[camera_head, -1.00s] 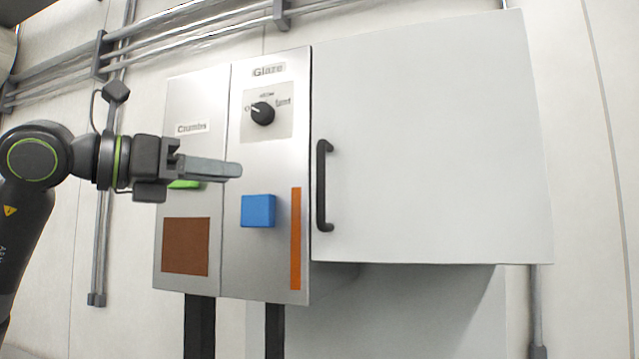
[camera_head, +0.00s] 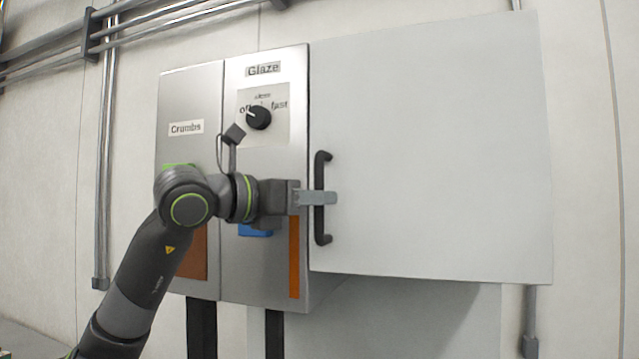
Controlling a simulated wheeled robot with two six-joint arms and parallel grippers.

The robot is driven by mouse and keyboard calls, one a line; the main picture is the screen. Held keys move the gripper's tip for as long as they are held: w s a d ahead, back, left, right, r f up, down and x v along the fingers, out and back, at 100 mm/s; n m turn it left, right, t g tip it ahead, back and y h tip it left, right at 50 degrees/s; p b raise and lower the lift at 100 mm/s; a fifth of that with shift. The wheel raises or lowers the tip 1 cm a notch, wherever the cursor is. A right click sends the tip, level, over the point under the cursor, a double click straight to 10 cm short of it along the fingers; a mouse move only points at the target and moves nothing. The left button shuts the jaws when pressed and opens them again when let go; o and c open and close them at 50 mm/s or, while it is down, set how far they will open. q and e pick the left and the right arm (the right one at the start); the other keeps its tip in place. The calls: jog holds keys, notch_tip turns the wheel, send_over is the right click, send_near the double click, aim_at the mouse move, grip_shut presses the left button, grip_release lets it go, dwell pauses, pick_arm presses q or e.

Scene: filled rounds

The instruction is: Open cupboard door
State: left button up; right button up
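The cupboard door (camera_head: 430,150) is a large pale grey panel on the right, and it looks closed. Its black vertical bar handle (camera_head: 321,170) is near the door's left edge. My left gripper (camera_head: 328,198) is at the middle of the handle, with its grey fingers crossing in front of the bar. From this angle the fingers overlap, so I cannot tell whether they are closed on the handle or apart around it. My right gripper is not in view.
Left of the door is a metal panel marked Glaze (camera_head: 263,69) with a black knob (camera_head: 258,117), a mostly hidden blue button (camera_head: 255,230) and an orange strip (camera_head: 294,258). A Crumbs panel (camera_head: 186,127) stands farther left. Pipes (camera_head: 105,180) run along the wall.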

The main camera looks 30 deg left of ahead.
pick_arm(q)
jog(key=shift+w+d, duration=0.25)
jog(key=shift+w, duration=0.4)
grip_shut()
